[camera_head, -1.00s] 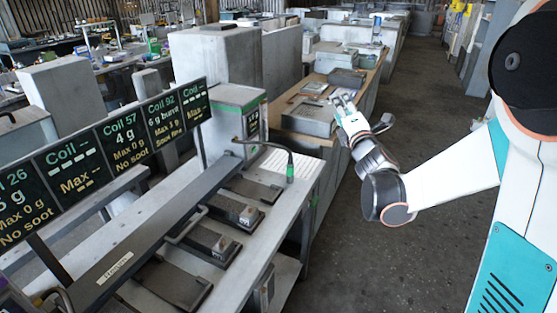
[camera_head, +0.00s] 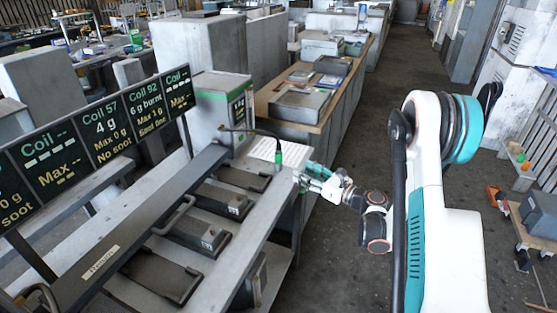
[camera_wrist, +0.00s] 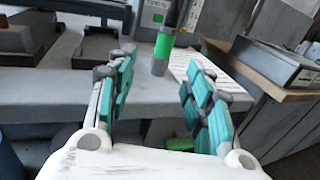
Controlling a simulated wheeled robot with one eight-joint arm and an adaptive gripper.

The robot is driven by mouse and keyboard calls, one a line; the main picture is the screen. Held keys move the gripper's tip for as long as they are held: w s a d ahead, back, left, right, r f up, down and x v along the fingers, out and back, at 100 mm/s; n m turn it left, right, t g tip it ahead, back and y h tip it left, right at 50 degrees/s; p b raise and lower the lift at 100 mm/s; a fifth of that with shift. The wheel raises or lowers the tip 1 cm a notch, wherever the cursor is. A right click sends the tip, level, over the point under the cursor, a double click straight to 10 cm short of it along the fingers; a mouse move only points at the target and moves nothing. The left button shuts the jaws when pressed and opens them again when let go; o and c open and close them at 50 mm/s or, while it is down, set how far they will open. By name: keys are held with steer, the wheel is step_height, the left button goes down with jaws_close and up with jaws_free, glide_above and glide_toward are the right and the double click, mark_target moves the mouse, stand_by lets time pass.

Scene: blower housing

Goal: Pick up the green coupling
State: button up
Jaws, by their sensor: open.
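The green coupling (camera_head: 278,156) is a short green sleeve on the end of a dark hose (camera_head: 262,133). It stands upright at the right edge of the grey bench, beside a printed sheet. My gripper (camera_head: 304,178) is open and empty, with teal finger pads. It is just right of the coupling and apart from it. In the wrist view my gripper (camera_wrist: 160,78) points towards the bench edge.
Dark trays (camera_head: 195,232) line the bench (camera_head: 262,210). A sign row (camera_head: 98,120) stands left. A wooden-topped counter (camera_head: 320,112) lies behind. Another green object (camera_wrist: 180,143) shows low between the fingers in the wrist view.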

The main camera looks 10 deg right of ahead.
mark_target(279, 156)
steer(key=b+x, duration=0.1)
steer(key=x, duration=0.6)
steer(key=shift+w+a, duration=0.1)
steer(key=shift+w+d+b+x, duration=0.15)
steer(key=shift+b+x, duration=0.5)
steer(key=shift+x, duration=0.9)
steer(key=shift+w+d+b+x, duration=0.15)
steer(key=shift+b+x, duration=0.5)
steer(key=shift+x, duration=0.9)
steer(key=shift+s+d+r, duration=0.1)
steer(key=shift+r, duration=0.05)
jaws_close()
